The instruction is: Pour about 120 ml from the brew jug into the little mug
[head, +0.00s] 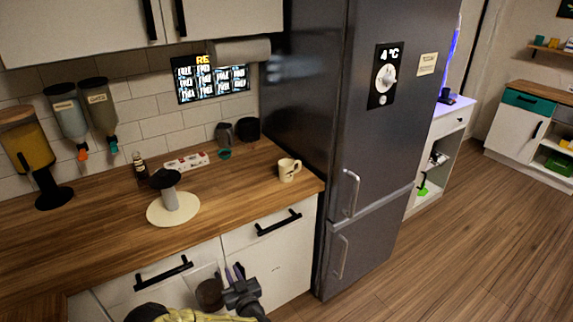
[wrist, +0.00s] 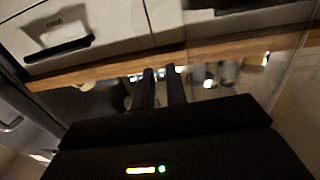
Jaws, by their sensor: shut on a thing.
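The brew jug (head: 208,293), a clear vessel with dark brown contents, is low in the head view, in front of the counter's drawers. My gripper (head: 234,273) is beside it on the right and shut on it; the grip itself is partly hidden. In the wrist view the two dark fingers of my gripper (wrist: 161,75) stand close together, and the jug is hard to make out there. The little mug (head: 287,170), cream with dark markings, stands upright on the wooden counter near its right end, beside the fridge. My gripper and the jug are apart from it.
A round pale board (head: 159,213) with a dark-topped grey object (head: 176,195) is on the counter left of the mug. A small bottle (head: 139,168), a patterned box (head: 187,162) and dark vessels (head: 245,129) stand behind. The fridge (head: 350,130) bounds the right. The counter's front right is clear.

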